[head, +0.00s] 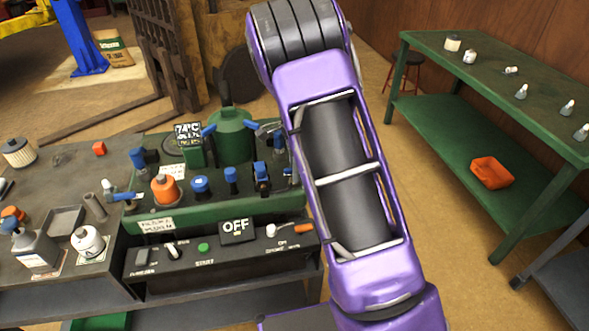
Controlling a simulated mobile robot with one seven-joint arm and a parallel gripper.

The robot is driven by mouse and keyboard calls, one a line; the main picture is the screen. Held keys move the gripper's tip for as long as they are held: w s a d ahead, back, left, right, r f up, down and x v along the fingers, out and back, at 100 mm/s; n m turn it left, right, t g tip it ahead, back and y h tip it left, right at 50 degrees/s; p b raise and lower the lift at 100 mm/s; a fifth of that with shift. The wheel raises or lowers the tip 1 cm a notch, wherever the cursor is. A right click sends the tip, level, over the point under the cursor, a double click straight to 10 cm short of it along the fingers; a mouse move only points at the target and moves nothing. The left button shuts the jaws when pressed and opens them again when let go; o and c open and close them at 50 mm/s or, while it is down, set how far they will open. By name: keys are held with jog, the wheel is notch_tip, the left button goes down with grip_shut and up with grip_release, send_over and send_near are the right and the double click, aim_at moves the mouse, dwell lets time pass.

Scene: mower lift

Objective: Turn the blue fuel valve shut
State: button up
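The green machine (140,222) stands on the bench left of my purple arm. Several blue parts are on it: a lever-like handle (122,197) at its left end, a round cap (200,185), an upright knob (231,175) and a blue fitting (261,178) near my arm. My arm fills the middle right. I cannot make out my gripper, and the arm hides part of the scene behind it.
A control panel (150,268) with an OFF display (237,230) fronts the machine. An orange cap (165,190) and a 74°C display (187,134) are nearby. Bottles (87,241) stand at left. A green table (500,75) is at right, with open floor before it.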

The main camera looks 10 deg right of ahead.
jog(key=shift+o, duration=0.5)
notch_tip(320, 180, up, 17)
jog(key=shift+r, duration=0.2)
dwell(0.3)
